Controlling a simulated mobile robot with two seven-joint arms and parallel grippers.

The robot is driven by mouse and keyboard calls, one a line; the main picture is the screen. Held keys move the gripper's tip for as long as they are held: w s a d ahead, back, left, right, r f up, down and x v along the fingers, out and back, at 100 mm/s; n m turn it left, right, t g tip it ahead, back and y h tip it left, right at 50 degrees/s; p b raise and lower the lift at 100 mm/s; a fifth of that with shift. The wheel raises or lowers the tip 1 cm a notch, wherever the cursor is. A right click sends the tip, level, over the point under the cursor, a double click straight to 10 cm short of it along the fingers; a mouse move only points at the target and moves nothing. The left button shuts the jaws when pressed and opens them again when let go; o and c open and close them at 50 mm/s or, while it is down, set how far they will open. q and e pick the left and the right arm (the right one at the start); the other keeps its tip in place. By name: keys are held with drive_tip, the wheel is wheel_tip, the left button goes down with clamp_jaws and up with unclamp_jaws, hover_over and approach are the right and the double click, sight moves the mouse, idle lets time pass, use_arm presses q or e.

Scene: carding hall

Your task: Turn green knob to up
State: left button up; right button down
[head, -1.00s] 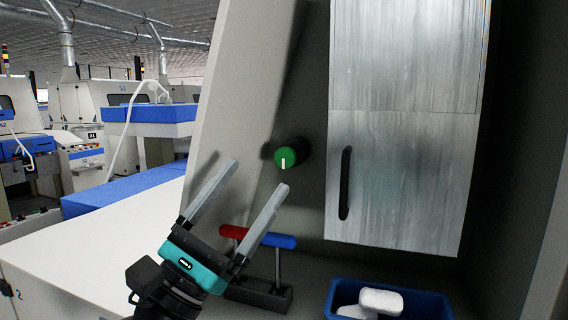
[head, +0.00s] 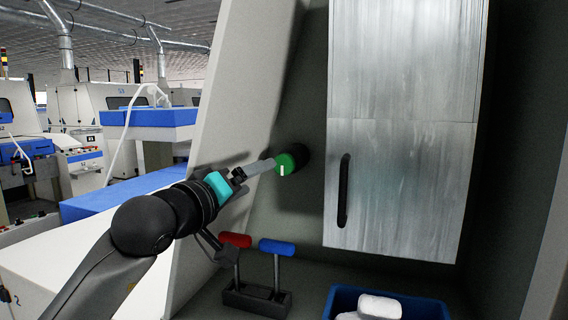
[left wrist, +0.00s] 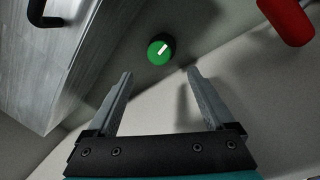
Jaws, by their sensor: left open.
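The green knob (head: 287,160) is on the dark panel left of the metal door. Its white mark points down in the head view. In the left wrist view the knob (left wrist: 158,56) shows just beyond the fingertips, centred between them. My left gripper (head: 270,165) is open and empty, its fingers pointing at the knob from the left. In the left wrist view the open jaws (left wrist: 160,73) show a wide gap, and the knob does not look to be between the fingers. In the head view a fingertip overlaps the knob's edge; I cannot tell whether they touch. My right gripper is not in view.
A metal door (head: 400,180) with a black handle (head: 343,190) is right of the knob. Below stand a red-topped lever (head: 236,240) and a blue-topped lever (head: 277,247) on a dark base. A blue bin (head: 430,308) with white pieces is at bottom right.

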sight(282, 166)
use_arm(q)
drive_tip(key=p+x, duration=0.3)
drive_tip(key=x, duration=0.9)
drive_tip(key=shift+w+d, duration=0.1)
drive_tip(key=shift+w, duration=0.15)
drive_tip(key=c, duration=1.4)
